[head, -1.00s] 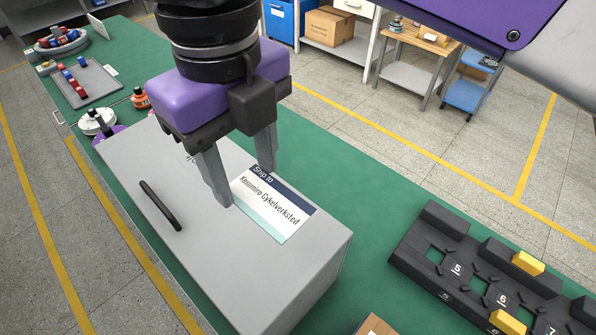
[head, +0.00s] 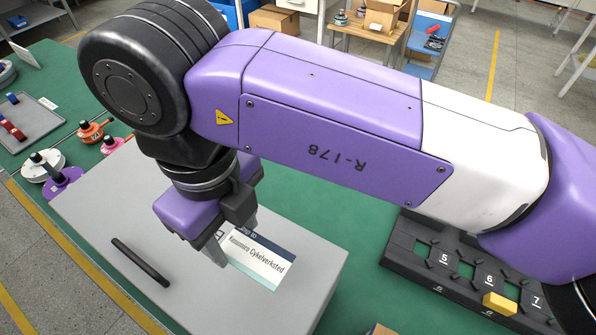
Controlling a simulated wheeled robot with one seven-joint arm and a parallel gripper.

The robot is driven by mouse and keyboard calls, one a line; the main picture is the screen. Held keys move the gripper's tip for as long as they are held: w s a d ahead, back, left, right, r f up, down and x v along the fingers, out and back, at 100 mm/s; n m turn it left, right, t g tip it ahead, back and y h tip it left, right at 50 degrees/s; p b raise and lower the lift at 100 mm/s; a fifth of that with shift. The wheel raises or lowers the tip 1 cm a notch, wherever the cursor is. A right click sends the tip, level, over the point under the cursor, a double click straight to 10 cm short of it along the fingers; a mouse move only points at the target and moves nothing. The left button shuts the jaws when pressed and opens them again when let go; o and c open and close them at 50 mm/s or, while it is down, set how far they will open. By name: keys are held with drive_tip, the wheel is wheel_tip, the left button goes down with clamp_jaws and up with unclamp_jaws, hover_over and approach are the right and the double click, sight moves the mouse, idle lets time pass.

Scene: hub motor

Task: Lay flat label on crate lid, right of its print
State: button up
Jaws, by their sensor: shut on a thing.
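The label (head: 266,265) is a white card with a dark band, a teal strip and the printed words "Cykelverksted"; part of its text is covered. My gripper (head: 236,246) is shut on the label's left end, with one finger in front of it. The label looks about parallel to the grey crate lid (head: 110,215), over its right part; I cannot tell if it touches. A small dark mark, perhaps the lid's print, shows between the fingers; most of that area is hidden by my gripper.
A black numbered rack (head: 455,270) with a yellow block (head: 500,303) lies to the right on the green bench (head: 345,290). Motor parts and a grey tray (head: 38,120) are at the left.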

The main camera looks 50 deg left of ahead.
sight(243, 261)
wheel_tip(243, 261, down, 10)
drive_tip(key=shift+r+p, duration=0.25)
drive_tip(key=shift+p, duration=0.6)
drive_tip(key=shift+f, duration=0.1)
drive_tip(key=o, duration=1.4)
wheel_tip(243, 261, up, 12)
drive_tip(key=shift+r+b, duration=0.15)
drive_tip(key=shift+b, duration=1.05)
